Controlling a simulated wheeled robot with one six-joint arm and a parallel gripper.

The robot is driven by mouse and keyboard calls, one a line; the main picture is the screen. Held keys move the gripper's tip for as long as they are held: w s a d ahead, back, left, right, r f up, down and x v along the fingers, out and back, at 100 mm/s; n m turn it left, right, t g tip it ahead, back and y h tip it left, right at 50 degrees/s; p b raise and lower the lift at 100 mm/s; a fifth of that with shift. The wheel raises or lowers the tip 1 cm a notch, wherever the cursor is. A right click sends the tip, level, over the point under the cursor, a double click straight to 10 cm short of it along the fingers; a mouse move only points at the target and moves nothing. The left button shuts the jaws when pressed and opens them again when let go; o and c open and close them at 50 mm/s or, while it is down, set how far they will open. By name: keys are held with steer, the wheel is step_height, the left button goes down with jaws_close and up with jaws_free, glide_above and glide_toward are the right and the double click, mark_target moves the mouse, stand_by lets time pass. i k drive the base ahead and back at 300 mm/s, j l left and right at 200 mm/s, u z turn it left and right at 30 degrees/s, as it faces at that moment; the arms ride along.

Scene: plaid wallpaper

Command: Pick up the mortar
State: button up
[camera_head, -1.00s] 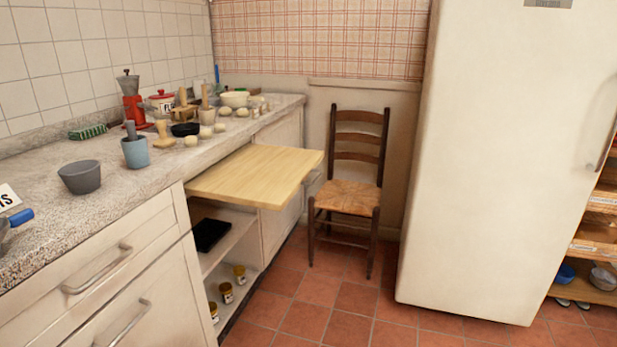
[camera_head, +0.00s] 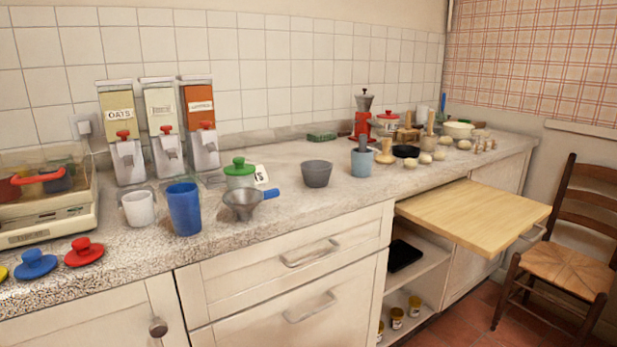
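Several vessels on the speckled stone counter (camera_head: 285,225) could be the mortar. A blue-grey cup (camera_head: 362,164) right of the middle has a dark pestle-like rod standing up in it. A plain dark grey bowl (camera_head: 317,174) stands just left of it. Farther back, a beige vessel (camera_head: 428,143) has a wooden rod upright in it. I cannot tell for sure which is the mortar. My gripper is not in view.
A pull-out wooden board (camera_head: 475,215) juts out at the right, near a chair (camera_head: 560,255). A funnel (camera_head: 243,205), blue cup (camera_head: 184,208) and dispensers (camera_head: 163,118) crowd the left. Dough balls lie farther back. Bare counter lies in front of the grey bowl.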

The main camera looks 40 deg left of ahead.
mark_target(316, 174)
steer(key=j+u, duration=0.1)
steer(key=u, duration=1.3)
